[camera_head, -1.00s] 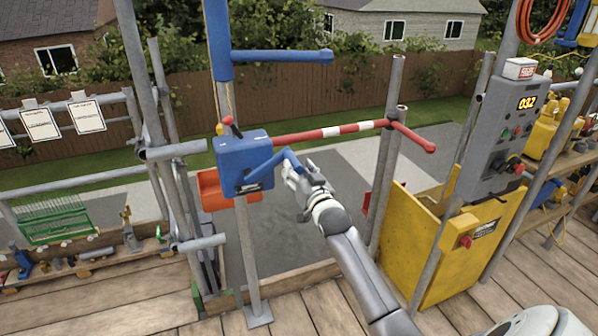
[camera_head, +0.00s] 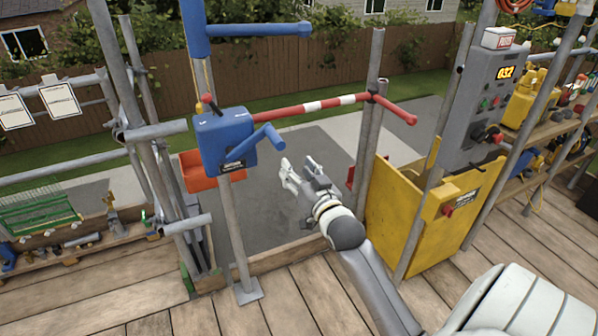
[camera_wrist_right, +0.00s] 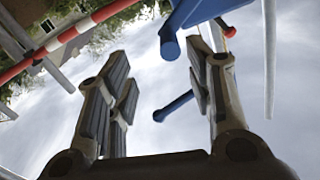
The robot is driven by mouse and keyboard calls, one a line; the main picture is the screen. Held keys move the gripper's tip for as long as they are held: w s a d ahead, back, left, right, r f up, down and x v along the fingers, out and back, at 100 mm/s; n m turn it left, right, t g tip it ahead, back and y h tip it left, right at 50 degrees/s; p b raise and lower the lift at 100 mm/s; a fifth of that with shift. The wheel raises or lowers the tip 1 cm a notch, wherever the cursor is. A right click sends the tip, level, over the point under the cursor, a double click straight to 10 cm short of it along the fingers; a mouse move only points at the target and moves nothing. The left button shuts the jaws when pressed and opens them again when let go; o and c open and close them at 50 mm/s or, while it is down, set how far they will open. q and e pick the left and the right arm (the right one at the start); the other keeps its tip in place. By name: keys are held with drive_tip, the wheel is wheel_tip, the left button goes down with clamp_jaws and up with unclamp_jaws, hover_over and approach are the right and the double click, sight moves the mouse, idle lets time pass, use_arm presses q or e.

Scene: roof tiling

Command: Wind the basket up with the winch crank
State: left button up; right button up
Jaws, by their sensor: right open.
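The blue winch box (camera_head: 224,143) is fixed to a grey upright post. Its blue crank (camera_head: 250,144) slants up to the right, with the grip (camera_head: 273,137) at its outer end. My right gripper (camera_head: 292,174) is open and empty, below and to the right of the grip and apart from it. In the right wrist view, the blue grip (camera_wrist_right: 170,47) shows beyond the open fingers (camera_wrist_right: 160,85), near the top edge. An orange-red tub (camera_head: 199,171), possibly the basket, shows partly behind the winch and post. My left gripper is out of view.
A red-and-white bar (camera_head: 315,105) crosses behind the winch to a red end at the right. A blue jib arm (camera_head: 260,30) is above. A yellow gate panel (camera_head: 415,215) and a grey control box (camera_head: 485,105) stand right. Plank flooring lies in front.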

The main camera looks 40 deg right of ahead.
drive_tip(key=shift+s, duration=0.2)
idle(0.5)
drive_tip(key=s+a+f+n+g+y, duration=0.1)
drive_tip(key=a+f+g, duration=0.1)
drive_tip(key=f, duration=1)
drive_tip(key=s+a+f+n+g+y, duration=0.1)
drive_tip(key=a+f+g, duration=0.1)
drive_tip(key=f, duration=0.9)
drive_tip(key=s+a+f+n+g+y, duration=0.15)
drive_tip(key=s+f, duration=0.25)
drive_tip(key=f, duration=0.4)
drive_tip(key=s+a+f+g+h, duration=0.1)
drive_tip(key=s+a+f+g, duration=0.2)
drive_tip(key=f, duration=0.6)
drive_tip(key=s+a+f+n+g+y, duration=0.1)
drive_tip(key=s+a+f+g, duration=0.15)
drive_tip(key=s+f, duration=0.65)
drive_tip(key=s+a+f+n+g+y, duration=0.1)
drive_tip(key=s+a+f+g, duration=0.15)
drive_tip(key=s+f, duration=0.65)
drive_tip(key=s+a+f+n+g, duration=0.1)
drive_tip(key=s, duration=0.9)
drive_tip(key=s+a+f+n+g, duration=0.1)
drive_tip(key=s+a+f+g, duration=0.1)
drive_tip(key=s, duration=0.8)
drive_tip(key=shift+s+a+f, duration=0.25)
drive_tip(key=shift+s+f, duration=0.05)
drive_tip(key=shift+s, duration=0.05)
